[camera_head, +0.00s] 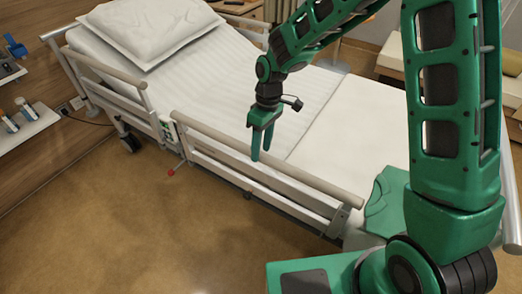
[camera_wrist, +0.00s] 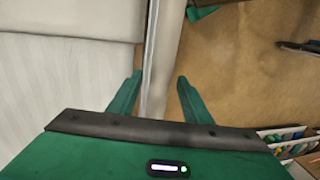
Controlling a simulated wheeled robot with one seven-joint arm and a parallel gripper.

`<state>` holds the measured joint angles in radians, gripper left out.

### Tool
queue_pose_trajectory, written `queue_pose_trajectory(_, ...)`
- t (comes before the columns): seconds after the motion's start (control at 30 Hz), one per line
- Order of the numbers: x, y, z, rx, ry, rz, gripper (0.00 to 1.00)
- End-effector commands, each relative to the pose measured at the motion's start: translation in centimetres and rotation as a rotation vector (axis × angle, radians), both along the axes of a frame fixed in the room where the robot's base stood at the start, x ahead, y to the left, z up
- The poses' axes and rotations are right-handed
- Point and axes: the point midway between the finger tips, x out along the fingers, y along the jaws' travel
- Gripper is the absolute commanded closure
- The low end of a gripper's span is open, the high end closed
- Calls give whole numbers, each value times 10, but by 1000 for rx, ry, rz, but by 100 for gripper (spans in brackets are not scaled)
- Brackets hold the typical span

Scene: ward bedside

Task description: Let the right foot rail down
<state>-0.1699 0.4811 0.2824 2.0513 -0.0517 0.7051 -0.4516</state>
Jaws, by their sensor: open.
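The foot rail (camera_head: 300,173) on the near side of the bed stands up, its pale top bar above the mattress edge with lower bars beneath. My gripper (camera_head: 260,154) points down at this top bar, near its middle. In the wrist view the rail (camera_wrist: 163,45) runs lengthwise between the two open green fingers (camera_wrist: 159,76), with a gap on each side. I cannot tell whether the fingertips reach below the bar's top. A red-tipped lever (camera_head: 171,172) sticks out low at the rail's head-side end. The rail's far end is partly near my own arm.
The raised head-side rail (camera_head: 110,76) stands beside a small control panel (camera_head: 168,130). The mattress (camera_head: 330,110) and pillow (camera_head: 150,28) fill the bed. Wall shelves (camera_head: 25,128) with bottles are at left. The floor (camera_head: 130,230) along the bed is clear.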

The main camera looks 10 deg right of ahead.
Motion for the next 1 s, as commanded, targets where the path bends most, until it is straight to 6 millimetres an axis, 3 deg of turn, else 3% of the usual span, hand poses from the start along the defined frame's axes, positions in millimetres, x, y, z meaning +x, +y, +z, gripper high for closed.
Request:
queue_pose_trajectory(0.2, -3, 1, -14, -1, 1, 0, 55)
queue_pose_trajectory(0.47, -3, 2, -15, 0, 0, -1, 55)
queue_pose_trajectory(0.67, -2, 1, -15, -1, -1, -1, 98)
queue_pose_trajectory(1.0, -4, 5, -15, -13, -16, -1, 100)
